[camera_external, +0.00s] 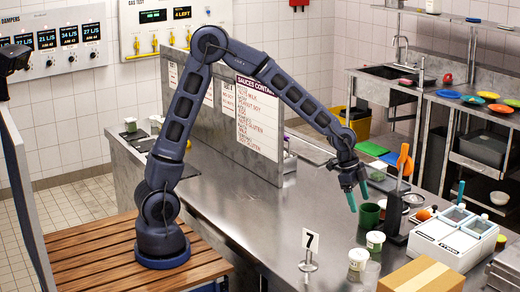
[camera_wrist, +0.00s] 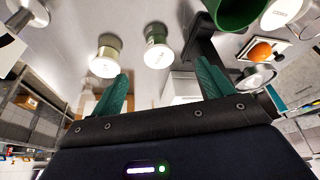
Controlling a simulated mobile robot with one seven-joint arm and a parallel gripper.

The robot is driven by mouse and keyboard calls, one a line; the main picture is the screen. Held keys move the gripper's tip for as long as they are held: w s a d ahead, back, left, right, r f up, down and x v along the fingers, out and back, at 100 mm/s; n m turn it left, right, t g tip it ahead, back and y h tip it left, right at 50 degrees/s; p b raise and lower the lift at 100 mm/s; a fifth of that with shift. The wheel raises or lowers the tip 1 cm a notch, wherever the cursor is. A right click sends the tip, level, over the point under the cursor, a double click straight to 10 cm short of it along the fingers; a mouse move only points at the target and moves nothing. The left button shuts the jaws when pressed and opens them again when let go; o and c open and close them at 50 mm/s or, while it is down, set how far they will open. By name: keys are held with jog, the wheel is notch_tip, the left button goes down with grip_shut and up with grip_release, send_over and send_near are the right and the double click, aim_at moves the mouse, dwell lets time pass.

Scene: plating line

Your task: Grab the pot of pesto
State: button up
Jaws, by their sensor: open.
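Two small white-topped pots stand close together on the steel counter. In the external view one pot (camera_external: 375,241) is farther back and the other pot (camera_external: 358,260) is nearer the camera. In the wrist view, one pot (camera_wrist: 105,56) with a greenish side shows left of the other pot (camera_wrist: 157,46), which has a label. I cannot read which one is pesto. My gripper (camera_external: 359,206) is open and empty, above the counter behind and above the pots. In the wrist view its green fingers (camera_wrist: 162,72) are wide apart, with both pots beyond them.
A green cup (camera_external: 369,215) stands just behind the pots, beside a dark stand (camera_external: 396,210) holding an orange-handled tool. A number 7 sign (camera_external: 309,250) is left of the pots. A cardboard box (camera_external: 422,277) and white container unit (camera_external: 455,235) are right.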

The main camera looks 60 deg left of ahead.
aim_at(375, 236)
jog(key=shift+m, duration=0.3)
jog(key=d+f, duration=0.1)
jog(key=f, duration=0.1)
jog(key=d+f, duration=0.2)
jog(key=w+d+f, duration=0.1)
jog(key=d+f, duration=0.1)
jog(key=f, duration=0.1)
jog(key=shift+d, duration=0.2)
jog(key=shift+x, duration=2.75)
jog(key=shift+w+h, duration=0.2)
jog(key=shift+h, duration=0.1)
jog(key=c, duration=0.9)
jog(key=shift+r, duration=0.1)
jog(key=shift+c, duration=0.2)
